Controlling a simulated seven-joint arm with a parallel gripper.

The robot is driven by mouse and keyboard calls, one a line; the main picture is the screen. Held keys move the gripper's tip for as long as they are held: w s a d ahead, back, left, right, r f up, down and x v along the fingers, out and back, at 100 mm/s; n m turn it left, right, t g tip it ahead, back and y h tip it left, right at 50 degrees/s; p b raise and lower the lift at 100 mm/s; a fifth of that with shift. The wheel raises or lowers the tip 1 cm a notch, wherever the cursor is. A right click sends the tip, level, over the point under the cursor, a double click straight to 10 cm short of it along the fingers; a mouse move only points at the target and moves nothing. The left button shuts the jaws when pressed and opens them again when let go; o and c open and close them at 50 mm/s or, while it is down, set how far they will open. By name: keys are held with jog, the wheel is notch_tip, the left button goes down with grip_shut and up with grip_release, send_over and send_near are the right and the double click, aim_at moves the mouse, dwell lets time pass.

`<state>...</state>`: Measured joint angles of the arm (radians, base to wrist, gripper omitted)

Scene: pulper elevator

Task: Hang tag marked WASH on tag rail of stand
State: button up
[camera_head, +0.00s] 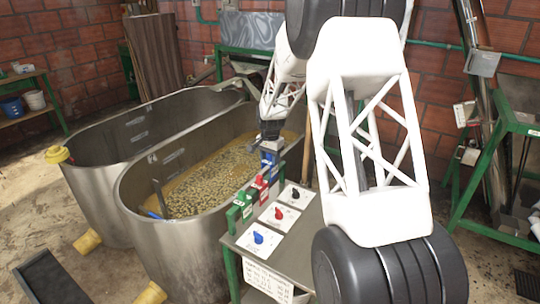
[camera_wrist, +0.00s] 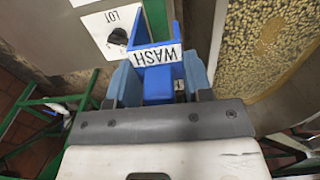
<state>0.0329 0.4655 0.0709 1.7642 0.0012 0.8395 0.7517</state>
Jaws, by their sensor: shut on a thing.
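The blue tag marked WASH (camera_wrist: 157,57) is between the two bluish fingers of my gripper (camera_wrist: 160,84) in the wrist view. My gripper is shut on it, and its white label faces the wrist camera. In the head view my gripper (camera_head: 271,131) is at the far end of the stand (camera_head: 240,243), with blue just below it. The stand's tag rail is mostly hidden by tags along the stand's left edge. A red tag (camera_head: 261,187) and a green tag (camera_head: 240,207) are there. I cannot tell whether the WASH tag touches the rail.
The stand's sloped top has a black knob (camera_head: 295,194), a red knob (camera_head: 279,213) and a blue knob (camera_head: 258,238). A metal tank (camera_head: 150,235) with yellowish pulp stands close on the left, and a second tank (camera_head: 90,185) is beyond it. My arm covers the right side.

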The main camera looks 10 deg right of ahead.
jog(key=shift+f, duration=3.1)
jog(key=o, duration=1)
jog(key=shift+r, duration=3.9)
